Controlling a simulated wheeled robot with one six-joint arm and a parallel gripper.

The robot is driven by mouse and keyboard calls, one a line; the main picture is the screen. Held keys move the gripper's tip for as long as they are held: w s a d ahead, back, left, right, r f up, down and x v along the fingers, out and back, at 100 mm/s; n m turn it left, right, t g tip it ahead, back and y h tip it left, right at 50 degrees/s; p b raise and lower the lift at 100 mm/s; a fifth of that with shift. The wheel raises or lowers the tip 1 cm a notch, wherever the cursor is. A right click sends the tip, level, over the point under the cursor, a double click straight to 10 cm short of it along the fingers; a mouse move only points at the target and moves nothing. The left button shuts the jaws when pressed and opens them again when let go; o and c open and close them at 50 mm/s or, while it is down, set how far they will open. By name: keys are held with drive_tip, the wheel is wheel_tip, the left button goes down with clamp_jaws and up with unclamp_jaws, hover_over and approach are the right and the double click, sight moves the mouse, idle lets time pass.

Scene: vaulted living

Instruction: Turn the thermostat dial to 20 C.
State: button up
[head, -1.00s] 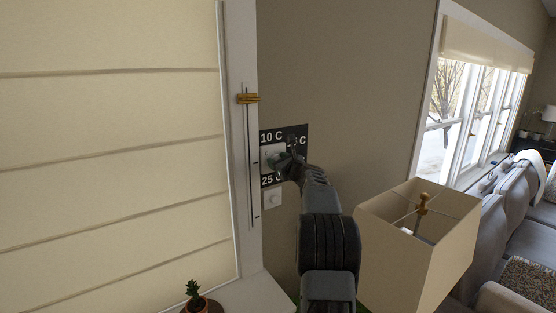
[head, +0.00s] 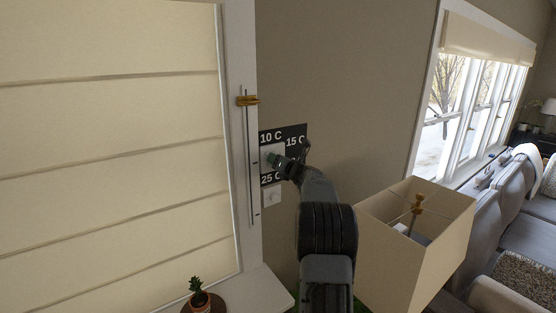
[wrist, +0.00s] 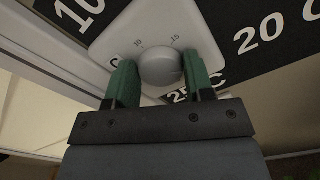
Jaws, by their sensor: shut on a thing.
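The thermostat (head: 273,151) is a white plate on a black wall panel (head: 294,133). The head view shows the labels 10 C, 15 C and 25 C; my arm hides the 20 C label there, but it shows in the wrist view (wrist: 272,33). The round grey dial (wrist: 160,68) sits on the white plate, with small 10 and 15 marks above it. My gripper (wrist: 160,78) has its green fingers on either side of the dial and is shut on it. I cannot make out a pointer on the dial.
A small white switch (head: 272,196) is below the panel. A window blind (head: 110,150) and its frame are to the left. A square lampshade (head: 405,245) stands close to the right of my arm. A potted plant (head: 199,298) sits at the bottom.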

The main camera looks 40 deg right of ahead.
drive_tip(key=shift+m, duration=0.3)
drive_tip(key=o, duration=0.9)
drive_tip(key=s+b, duration=0.1)
drive_tip(key=s, duration=0.3)
drive_tip(key=s+b, duration=0.2)
drive_tip(key=s, duration=0.3)
drive_tip(key=s+b, duration=0.2)
drive_tip(key=s, duration=0.2)
drive_tip(key=shift+s+a, duration=0.3)
drive_tip(key=shift+s, duration=0.1)
